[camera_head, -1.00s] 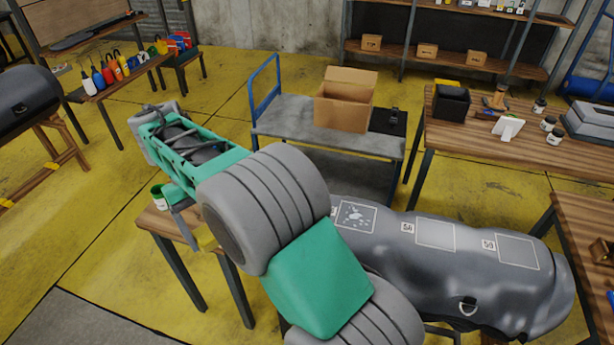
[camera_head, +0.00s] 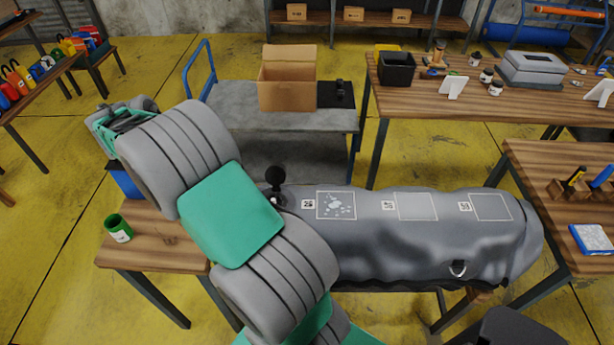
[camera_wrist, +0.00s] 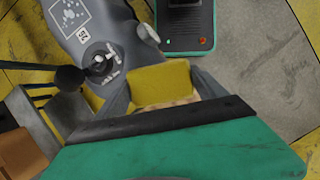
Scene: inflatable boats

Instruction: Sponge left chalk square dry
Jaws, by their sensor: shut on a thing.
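The grey inflatable tube (camera_head: 390,245) lies lengthwise with three chalk squares on its top. The left chalk square (camera_head: 336,205) has pale wet spots or droplets in it. It also shows at the top of the wrist view (camera_wrist: 70,14). The middle square (camera_head: 416,206) and right square (camera_head: 491,207) look plain. In the wrist view my gripper (camera_wrist: 160,78) is shut on a yellow sponge (camera_wrist: 160,84), a finger on each side. The sponge is apart from the left square, past the valve (camera_wrist: 101,63). In the head view my arm hides gripper and sponge.
A small wooden table (camera_head: 150,250) at left holds a green can (camera_head: 118,228). A grey cart (camera_head: 270,120) with an open cardboard box (camera_head: 287,85) stands behind the tube. Workbenches stand at back right (camera_head: 430,100) and right (camera_head: 540,165).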

